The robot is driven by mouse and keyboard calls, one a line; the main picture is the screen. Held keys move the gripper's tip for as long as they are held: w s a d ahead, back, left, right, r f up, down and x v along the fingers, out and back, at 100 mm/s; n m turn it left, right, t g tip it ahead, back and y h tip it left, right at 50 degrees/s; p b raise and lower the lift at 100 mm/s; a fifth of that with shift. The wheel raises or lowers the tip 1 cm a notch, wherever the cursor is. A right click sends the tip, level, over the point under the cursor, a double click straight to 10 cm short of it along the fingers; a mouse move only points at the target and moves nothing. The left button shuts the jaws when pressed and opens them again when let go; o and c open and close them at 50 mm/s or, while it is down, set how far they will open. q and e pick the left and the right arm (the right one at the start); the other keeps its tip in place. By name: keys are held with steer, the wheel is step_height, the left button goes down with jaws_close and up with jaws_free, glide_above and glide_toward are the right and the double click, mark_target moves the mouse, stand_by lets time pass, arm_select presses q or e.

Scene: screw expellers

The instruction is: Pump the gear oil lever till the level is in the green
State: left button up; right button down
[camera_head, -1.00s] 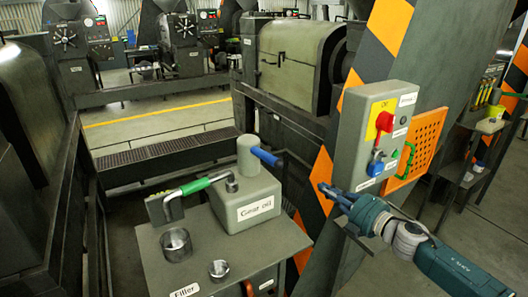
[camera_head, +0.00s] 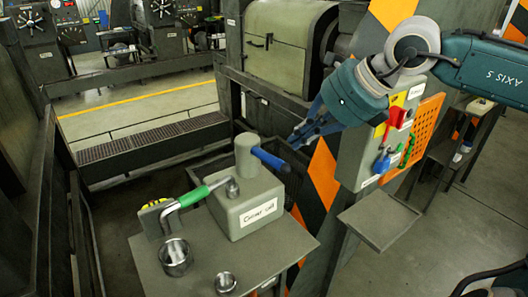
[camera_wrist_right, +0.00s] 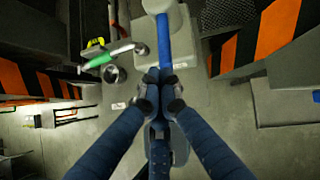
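The gear oil box (camera_head: 246,204) is a grey block with a white label, on a grey cabinet top. A blue-handled lever (camera_head: 270,158) sticks out of its grey cylinder (camera_head: 246,155). A pipe with a green grip (camera_head: 193,197) leads to a small gauge (camera_head: 154,216) with yellow-green marks; its reading is too small to tell. My right gripper (camera_head: 297,138) is just above and right of the blue handle's end, apparently apart from it. In the right wrist view its fingertips (camera_wrist_right: 160,78) are together, in line with the blue handle (camera_wrist_right: 162,45). My left gripper is out of view.
Two metal cups, a larger one (camera_head: 175,256) and a smaller one (camera_head: 225,283), stand on the cabinet top. A control box (camera_head: 352,158) with red and blue switches is behind my right arm. A small empty shelf (camera_head: 380,220) juts out below it.

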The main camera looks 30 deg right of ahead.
mark_target(277, 159)
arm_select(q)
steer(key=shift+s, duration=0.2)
arm_select(e)
steer(key=shift+s+d+r, duration=0.1)
steer(key=shift+s+d, duration=0.15)
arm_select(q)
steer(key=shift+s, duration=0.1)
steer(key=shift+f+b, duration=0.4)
arm_select(e)
steer(key=shift+x, duration=3.55)
